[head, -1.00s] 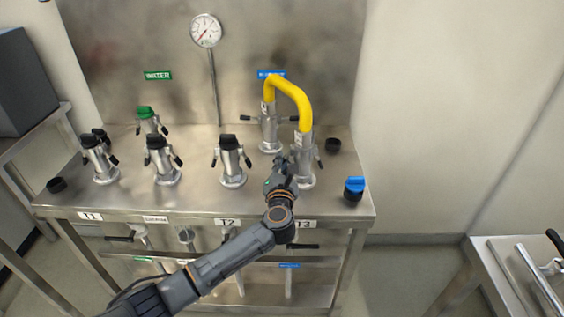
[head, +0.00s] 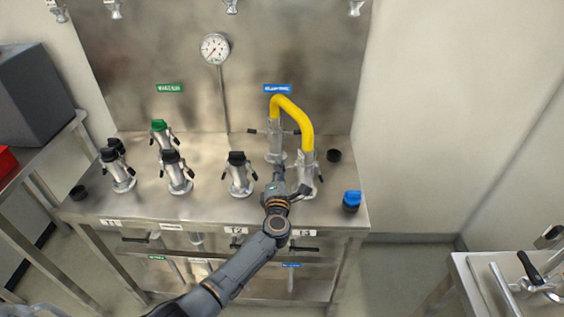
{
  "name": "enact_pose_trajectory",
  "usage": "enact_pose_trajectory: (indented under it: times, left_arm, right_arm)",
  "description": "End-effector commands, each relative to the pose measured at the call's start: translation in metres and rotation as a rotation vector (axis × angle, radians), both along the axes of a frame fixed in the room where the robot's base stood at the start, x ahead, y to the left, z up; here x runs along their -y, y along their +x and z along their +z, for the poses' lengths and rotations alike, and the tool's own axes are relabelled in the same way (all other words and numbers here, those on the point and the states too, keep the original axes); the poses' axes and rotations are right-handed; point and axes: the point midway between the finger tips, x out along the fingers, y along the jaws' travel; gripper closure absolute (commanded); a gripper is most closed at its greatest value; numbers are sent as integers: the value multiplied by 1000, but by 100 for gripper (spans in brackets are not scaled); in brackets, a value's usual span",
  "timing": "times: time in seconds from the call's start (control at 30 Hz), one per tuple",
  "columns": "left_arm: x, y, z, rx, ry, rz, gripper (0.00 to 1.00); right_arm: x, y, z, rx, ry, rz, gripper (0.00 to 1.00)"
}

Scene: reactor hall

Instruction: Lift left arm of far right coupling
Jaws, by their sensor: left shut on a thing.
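The far right coupling (head: 307,170) is a silver cylinder at the front right of the steel bench, above the T3 label. One end of a yellow curved hose (head: 301,116) enters its top. The hose's other end enters a second silver coupling (head: 275,142) behind it. My left gripper (head: 280,178) is at the left side of the far right coupling, shut on its left arm, which is mostly hidden by the fingers. The coupling's dark right arm (head: 320,177) hangs low on the other side. My right gripper is out of view.
Several capped couplings stand to the left, one near T2 (head: 238,176) closest. A blue-topped cap (head: 351,200) and a black cap (head: 334,156) are on the bench to the right. A gauge (head: 215,48) rises at the back. Another table (head: 475,285) is at lower right.

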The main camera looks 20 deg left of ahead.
Motion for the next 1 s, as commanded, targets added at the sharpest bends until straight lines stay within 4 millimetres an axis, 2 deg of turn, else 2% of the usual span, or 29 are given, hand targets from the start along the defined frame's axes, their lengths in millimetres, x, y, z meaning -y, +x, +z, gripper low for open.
enact_pose_trajectory:
  times: [0.03, 0.1, 0.4, 0.7, 1.0]
  left_arm:
    - [0, -1, 7, -17, 41, -1, 100]
    - [0, -1, 9, -34, 102, -2, 100]
    - [-1, -1, 18, -93, 310, -3, 100]
    - [-1, -1, 21, -124, 421, -3, 100]
    - [-1, -1, 20, -131, 446, -3, 100]
  right_arm:
    - [0, 0, 14, 0, 0, 0, 58]
    - [0, 0, 22, 0, 0, 0, 58]
    - [0, 0, 46, 0, 0, 0, 58]
    - [1, 0, 57, 0, -1, 0, 58]
    - [2, 0, 59, 1, -3, 1, 58]
